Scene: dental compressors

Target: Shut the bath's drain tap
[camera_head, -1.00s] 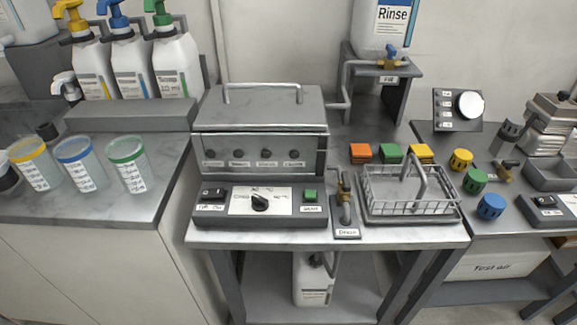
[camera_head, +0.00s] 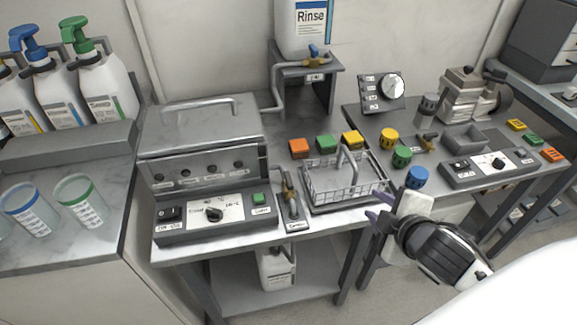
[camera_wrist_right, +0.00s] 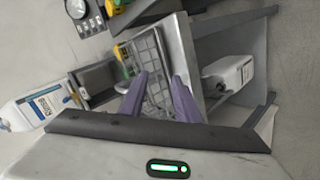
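The bath (camera_head: 205,135) is a grey box with a closed lid and a front control panel, left of centre in the head view. The tap is not clear there. My left gripper is out of view.
A wire basket (camera_head: 345,182) stands right of the tap, between it and my gripper. Orange (camera_head: 299,147), green and yellow blocks sit behind. A white canister (camera_head: 276,268) stands on the shelf below. The rinse bottle (camera_head: 303,30) stands on a raised stand.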

